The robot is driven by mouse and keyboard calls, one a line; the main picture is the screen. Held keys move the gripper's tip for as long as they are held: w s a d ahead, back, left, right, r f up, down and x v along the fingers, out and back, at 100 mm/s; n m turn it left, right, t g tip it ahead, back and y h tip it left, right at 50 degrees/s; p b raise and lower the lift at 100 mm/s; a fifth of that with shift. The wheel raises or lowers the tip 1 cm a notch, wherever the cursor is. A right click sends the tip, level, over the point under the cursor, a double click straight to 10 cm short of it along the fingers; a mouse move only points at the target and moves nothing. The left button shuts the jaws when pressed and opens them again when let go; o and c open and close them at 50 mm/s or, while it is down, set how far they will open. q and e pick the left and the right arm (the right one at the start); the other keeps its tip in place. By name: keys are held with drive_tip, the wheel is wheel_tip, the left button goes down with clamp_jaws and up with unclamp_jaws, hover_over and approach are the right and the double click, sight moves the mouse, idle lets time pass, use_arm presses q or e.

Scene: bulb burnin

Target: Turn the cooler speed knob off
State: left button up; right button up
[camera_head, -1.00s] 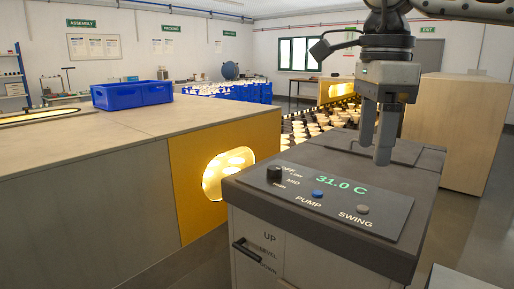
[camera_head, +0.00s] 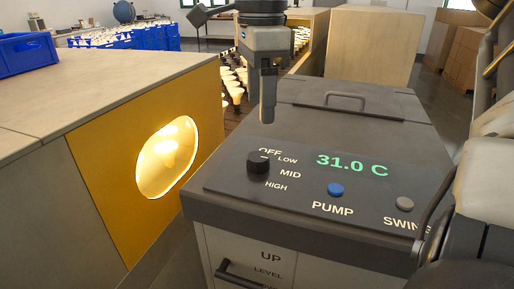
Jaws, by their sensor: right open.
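The cooler speed knob (camera_head: 258,162) is a black round dial at the left of the dark control panel (camera_head: 300,185). The labels OFF, LOW, MID and HIGH curve around its top and right side. A faint light mark shows on the knob, but I cannot tell exactly which label it points to. My right gripper (camera_head: 267,112) hangs fingers-down beyond and above the knob, apart from it and holding nothing. Its fingers overlap in this view, but it is open. My left gripper is not in view.
A blue PUMP button (camera_head: 335,190) and a grey SWING button (camera_head: 405,204) sit on the panel, with a green 31.0 C readout (camera_head: 352,165). A lid handle (camera_head: 345,98) rises behind. A yellow wall with a lit opening (camera_head: 166,158) stands at left.

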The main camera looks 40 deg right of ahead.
sight(259, 156)
wheel_tip(259, 156, down, 10)
drive_tip(key=shift+w+f+p, duration=0.1)
drive_tip(key=shift+p, duration=0.25)
drive_tip(key=c, duration=1)
